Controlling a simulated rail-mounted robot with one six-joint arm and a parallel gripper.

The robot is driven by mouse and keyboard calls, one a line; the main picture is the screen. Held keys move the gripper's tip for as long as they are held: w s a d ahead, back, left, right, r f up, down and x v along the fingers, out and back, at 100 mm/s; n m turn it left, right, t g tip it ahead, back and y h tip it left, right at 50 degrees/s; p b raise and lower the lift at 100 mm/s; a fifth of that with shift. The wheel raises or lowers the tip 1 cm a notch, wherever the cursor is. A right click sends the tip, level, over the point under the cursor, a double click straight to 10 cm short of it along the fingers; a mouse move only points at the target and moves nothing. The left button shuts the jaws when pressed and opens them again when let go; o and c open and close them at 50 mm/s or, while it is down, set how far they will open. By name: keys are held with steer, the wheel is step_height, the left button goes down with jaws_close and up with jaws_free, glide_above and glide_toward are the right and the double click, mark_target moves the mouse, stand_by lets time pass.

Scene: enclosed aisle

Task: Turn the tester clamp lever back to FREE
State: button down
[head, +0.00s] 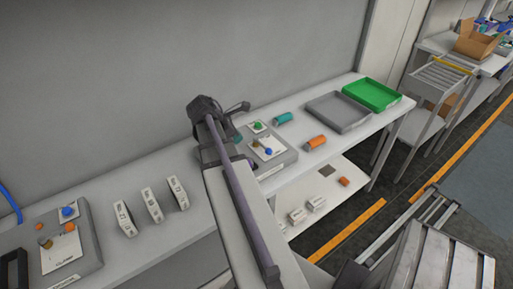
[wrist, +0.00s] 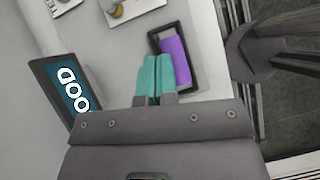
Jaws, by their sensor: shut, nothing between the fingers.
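In the wrist view my gripper (wrist: 155,60) has its two teal fingers together and empty. The fingertips show beside a purple cell (wrist: 175,60) lying in a black-framed cradle (wrist: 194,78); whether they touch it I cannot tell. A white plate (wrist: 145,5) with a brass-coloured knob (wrist: 116,9) is at the top edge, cut off, so the lever's setting cannot be read. In the head view a grey tester (head: 285,160) with a blue knob (head: 267,151) stands beside my arm, partly hidden. Another tester (head: 88,262), marked CLAMP, is at lower left.
A dark display (wrist: 68,90) shows the letters OOD, partly cut off. Several white blocks (head: 151,205) stand between the testers. An orange cylinder (head: 314,143) and a teal one (head: 283,118) lie near a grey tray (head: 338,111) and a green tray (head: 371,95). A wall closes the bench's back.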

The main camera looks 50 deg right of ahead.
mark_target(262, 145)
steer(key=b+x, duration=0.2)
steer(key=x, duration=0.1)
steer(key=b+x, duration=0.6)
steer(key=x, duration=0.1)
steer(key=shift+w+a+f, duration=0.1)
steer(key=shift+a+f, duration=0.15)
steer(key=d, duration=0.1)
steer(key=s+d, duration=0.1)
steer(key=s+d+f+b, duration=0.1)
steer(key=shift+d, duration=0.3)
steer(key=shift+r, duration=0.1)
